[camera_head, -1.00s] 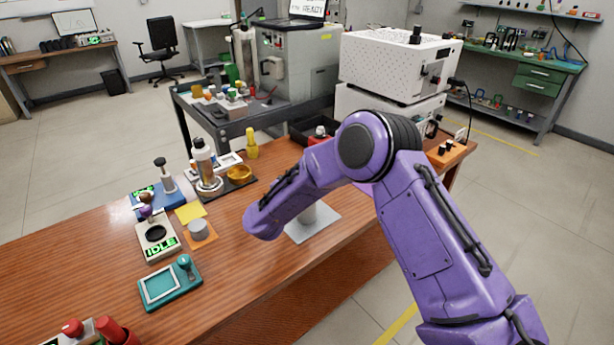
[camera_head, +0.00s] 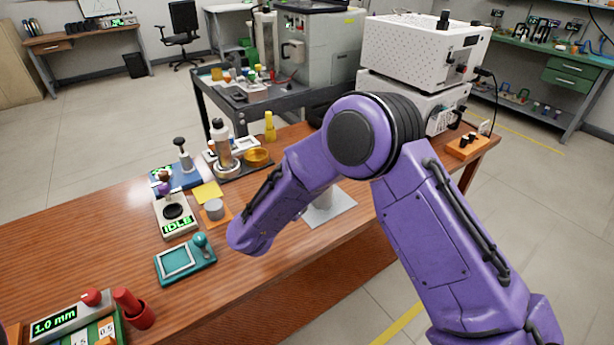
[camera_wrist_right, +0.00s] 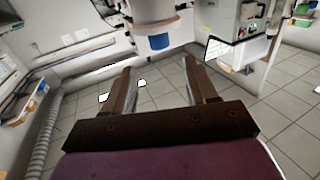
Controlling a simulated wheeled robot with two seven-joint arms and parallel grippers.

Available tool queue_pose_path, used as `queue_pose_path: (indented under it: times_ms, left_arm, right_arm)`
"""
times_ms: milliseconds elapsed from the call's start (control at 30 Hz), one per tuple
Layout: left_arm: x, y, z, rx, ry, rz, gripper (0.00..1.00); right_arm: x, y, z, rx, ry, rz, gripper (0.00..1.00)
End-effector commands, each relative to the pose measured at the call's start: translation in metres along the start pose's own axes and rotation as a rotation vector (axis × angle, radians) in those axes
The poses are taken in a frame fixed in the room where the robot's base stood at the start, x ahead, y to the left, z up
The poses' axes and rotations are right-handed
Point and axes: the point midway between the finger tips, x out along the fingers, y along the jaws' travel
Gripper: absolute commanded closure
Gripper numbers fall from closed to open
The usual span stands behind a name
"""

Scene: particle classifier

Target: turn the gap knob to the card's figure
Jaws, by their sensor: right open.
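A device (camera_head: 45,327) stands at the lower left of the head view, on the wooden table's front part. Its green-lit display reads 1.0 mm. A red knob (camera_head: 91,297) sits on it. The green panel in front carries white labels; 0.5 is legible, another is cut off. My left gripper is not in view.
A teal frame (camera_head: 186,261), a scale reading IDLE (camera_head: 175,214) and a grey cylinder (camera_head: 214,208) stand farther back. Bare wood (camera_head: 95,235) lies left of them. A white machine (camera_head: 420,60) stands at the back right.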

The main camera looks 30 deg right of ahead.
Motion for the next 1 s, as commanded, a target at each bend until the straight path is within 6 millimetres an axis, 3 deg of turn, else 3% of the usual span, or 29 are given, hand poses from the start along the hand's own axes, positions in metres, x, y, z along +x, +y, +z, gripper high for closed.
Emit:
queue_pose_path:
  times_ms: [100,200,500,667,1000]
  left_arm:
    - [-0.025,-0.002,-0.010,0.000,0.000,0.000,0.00]
    - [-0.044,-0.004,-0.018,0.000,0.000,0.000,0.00]
    - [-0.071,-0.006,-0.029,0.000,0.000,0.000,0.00]
    - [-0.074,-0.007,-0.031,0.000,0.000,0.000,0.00]
    - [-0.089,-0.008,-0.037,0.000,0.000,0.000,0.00]
  right_arm:
    - [0.025,0.015,-0.009,-0.043,0.020,-0.108,0.43]
    - [0.037,0.031,-0.007,-0.065,0.026,-0.263,0.43]
    - [0.015,0.060,0.001,0.003,-0.008,-0.589,0.43]
    - [0.025,0.052,0.001,0.014,-0.008,-0.605,0.43]
    - [0.085,0.011,0.001,0.012,-0.005,-0.605,0.43]
